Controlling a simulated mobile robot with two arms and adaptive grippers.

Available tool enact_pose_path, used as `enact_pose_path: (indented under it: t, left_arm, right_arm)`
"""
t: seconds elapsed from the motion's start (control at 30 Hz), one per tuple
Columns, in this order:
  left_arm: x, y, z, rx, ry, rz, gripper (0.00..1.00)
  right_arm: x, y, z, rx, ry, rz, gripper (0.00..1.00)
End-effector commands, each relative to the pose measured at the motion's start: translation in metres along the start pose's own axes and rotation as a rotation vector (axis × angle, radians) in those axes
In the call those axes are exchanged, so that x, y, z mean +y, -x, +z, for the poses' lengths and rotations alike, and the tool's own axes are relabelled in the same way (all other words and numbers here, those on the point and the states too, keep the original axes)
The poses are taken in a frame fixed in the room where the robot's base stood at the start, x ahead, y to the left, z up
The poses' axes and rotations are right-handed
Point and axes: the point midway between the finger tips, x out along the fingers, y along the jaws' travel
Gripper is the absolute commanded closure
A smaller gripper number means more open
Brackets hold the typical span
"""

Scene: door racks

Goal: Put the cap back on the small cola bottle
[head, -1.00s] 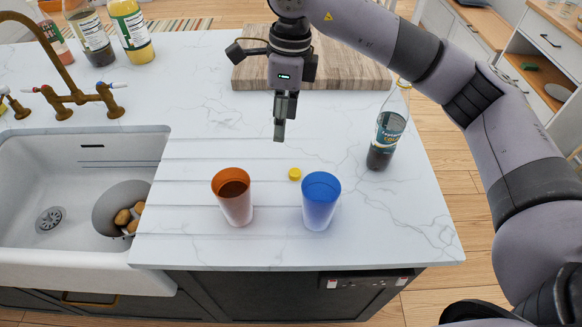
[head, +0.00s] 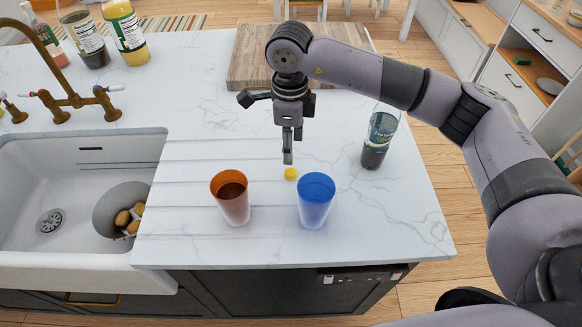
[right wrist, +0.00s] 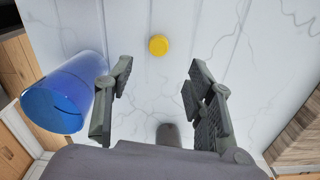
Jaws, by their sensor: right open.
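The small yellow cap (head: 291,174) lies on the white marble counter, just behind the blue cup. The cola bottle (head: 378,138), clear with a blue-green label and dark liquid at the bottom, stands upright to the right; my arm hides its top. My right gripper (head: 287,158) points down above the counter, close behind the cap. In the right wrist view the right gripper (right wrist: 158,98) is open and empty, and the yellow cap (right wrist: 158,45) lies ahead of its fingers, near the middle. My left gripper is not in view.
A blue cup (head: 315,203) stands close in front of the cap; it also shows in the right wrist view (right wrist: 62,102). A wooden board (head: 258,70) lies behind. A sink (head: 60,245) is at left.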

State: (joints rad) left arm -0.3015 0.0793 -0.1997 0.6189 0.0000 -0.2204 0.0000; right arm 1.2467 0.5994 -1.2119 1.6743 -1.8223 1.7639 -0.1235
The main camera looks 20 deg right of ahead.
Motion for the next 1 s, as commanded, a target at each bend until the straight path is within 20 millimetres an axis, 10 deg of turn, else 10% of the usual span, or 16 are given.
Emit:
enact_pose_path:
  t: [1.0]
  left_arm:
    - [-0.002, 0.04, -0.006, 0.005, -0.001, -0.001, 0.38]
  right_arm:
    - [0.003, -0.082, -0.002, 0.0, 0.0, 0.002, 0.51]
